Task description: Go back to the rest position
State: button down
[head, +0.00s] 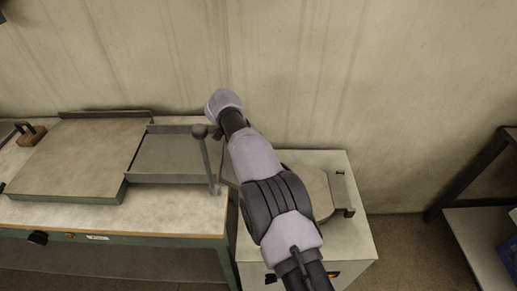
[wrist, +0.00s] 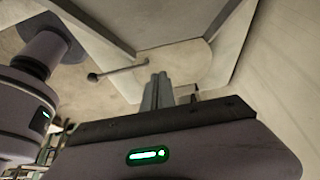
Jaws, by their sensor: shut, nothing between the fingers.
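My gripper (wrist: 158,92) shows in the wrist view with its two grey fingers together and nothing between them. It is over a pale round-ended plate (wrist: 205,68), apparently the one on the white cabinet. In the head view my arm reaches up from the bottom and hides the gripper. A thin rod with a dark ball end (head: 200,132) stands near the table's right end, left of my arm. The rod also shows in the wrist view (wrist: 118,70), left of the fingers. I cannot tell whether the fingers touch anything.
A worktable (head: 160,212) on the left carries a large flat board (head: 80,155) and a grey tray (head: 170,155). A white cabinet (head: 350,240) stands under my arm, with a round-ended plate (head: 318,195) on it. A dark-framed shelf (head: 480,185) is at far right. Bare floor lies between.

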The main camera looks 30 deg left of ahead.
jog(key=p+v, duration=0.5)
jog(key=p, duration=0.1)
jog(key=shift+d, duration=0.15)
jog(key=w+d+r+n+y, duration=0.1)
jog(key=w+d+r, duration=0.2)
jog(key=r, duration=0.3)
jog(key=w+d+r+n, duration=0.1)
jog(key=w+d+r, duration=0.2)
jog(key=r, duration=0.2)
jog(key=s+d+r+n+y+b, duration=0.1)
jog(key=d+r+y, duration=0.1)
jog(key=d+r, duration=0.7)
jog(key=s+d+r+n+y+b, duration=0.15)
jog(key=d+r, duration=0.45)
jog(key=d, duration=0.6)
jog(key=s+d+r+n+y, duration=0.1)
jog(key=s+d+r+n, duration=0.1)
jog(key=s+d, duration=0.9)
jog(key=s+d+f+t, duration=0.1)
jog(key=s+d+f, duration=0.1)
jog(key=s, duration=0.4)
jog(key=s+d+f+t, duration=0.2)
jog(key=s+f, duration=0.2)
jog(key=s, duration=0.2)
jog(key=shift+s+d+f+y+b, duration=0.2)
jog(key=shift+d+y+b, duration=0.15)
jog(key=shift+d+b, duration=0.05)
